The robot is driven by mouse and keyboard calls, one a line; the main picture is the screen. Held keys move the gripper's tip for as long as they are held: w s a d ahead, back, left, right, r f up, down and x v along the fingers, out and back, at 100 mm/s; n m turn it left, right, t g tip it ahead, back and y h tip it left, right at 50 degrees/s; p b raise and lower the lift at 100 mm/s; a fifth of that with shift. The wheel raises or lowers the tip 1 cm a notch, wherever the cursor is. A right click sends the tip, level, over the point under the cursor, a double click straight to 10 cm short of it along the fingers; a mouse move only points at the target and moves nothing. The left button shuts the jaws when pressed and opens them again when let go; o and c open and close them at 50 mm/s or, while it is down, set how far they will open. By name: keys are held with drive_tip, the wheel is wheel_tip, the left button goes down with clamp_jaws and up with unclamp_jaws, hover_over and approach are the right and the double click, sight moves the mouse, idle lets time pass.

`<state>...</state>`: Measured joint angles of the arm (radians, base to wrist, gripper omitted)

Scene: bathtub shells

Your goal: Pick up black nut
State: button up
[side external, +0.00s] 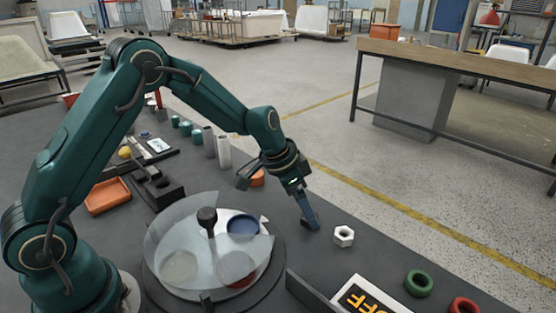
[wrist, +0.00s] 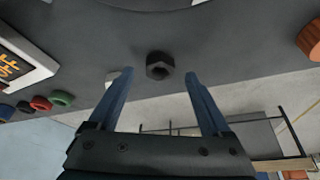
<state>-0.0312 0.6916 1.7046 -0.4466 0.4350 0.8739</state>
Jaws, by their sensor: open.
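The black nut (wrist: 159,66) is a dark hexagonal nut with a round hole, lying on the dark table in the wrist view. I cannot make it out in the side view, where my gripper (side external: 308,218) may hide it. My gripper (wrist: 159,76) is open and empty, with its blue fingers pointing down close to the tabletop. In the wrist view the nut appears centred between the two fingertips, near their tip line. I cannot tell the exact height gap.
A white nut (side external: 343,236) stands just right of my gripper. An OFF sign (side external: 365,299), a green ring (side external: 418,283) and a red ring (side external: 463,306) are further right. A round dish with clear panels (side external: 180,265) is left. An orange piece (side external: 257,178) lies behind.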

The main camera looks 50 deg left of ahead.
drive_tip(key=shift+x, duration=1)
clamp_jaws()
